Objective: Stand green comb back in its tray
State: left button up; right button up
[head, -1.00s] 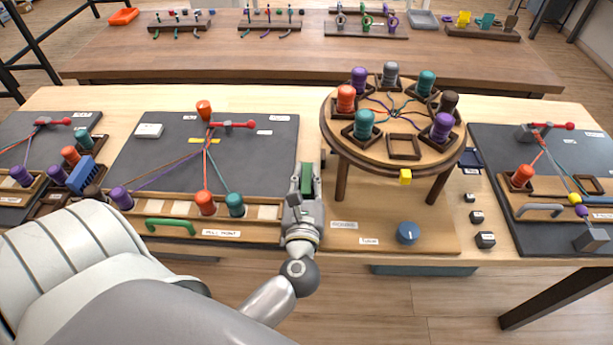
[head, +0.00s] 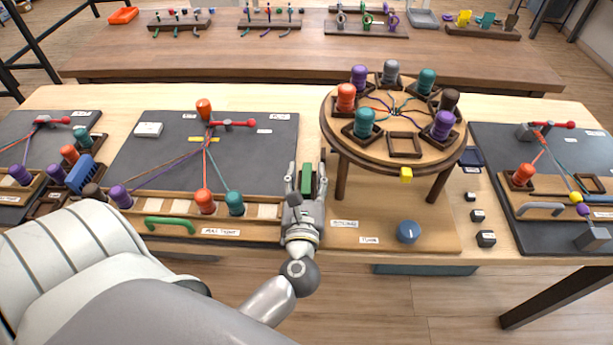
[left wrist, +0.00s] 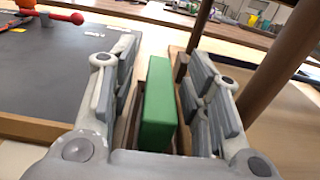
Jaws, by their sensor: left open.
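The green comb (head: 306,178) shows as a green block, upright on its edge, between the fingers of my left gripper (head: 305,186). In the left wrist view the comb (left wrist: 158,105) stands between the two open fingers, with a gap on each side. Brown wooden walls of a small tray (left wrist: 182,66) show beside and behind it, so it appears to stand in the tray. Its lower edge and any teeth are hidden. My right gripper is in neither view.
A round braiding stand (head: 393,165) with coloured bobbins rises just right of my left gripper. A dark mat board (head: 265,160) with a bobbin rail lies to the left. A blue knob (head: 408,232) sits front right. A second table (head: 300,60) stands behind.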

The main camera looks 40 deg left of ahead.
pick_arm(q)
jog(key=v, duration=1.2)
jog(key=shift+d, duration=0.1)
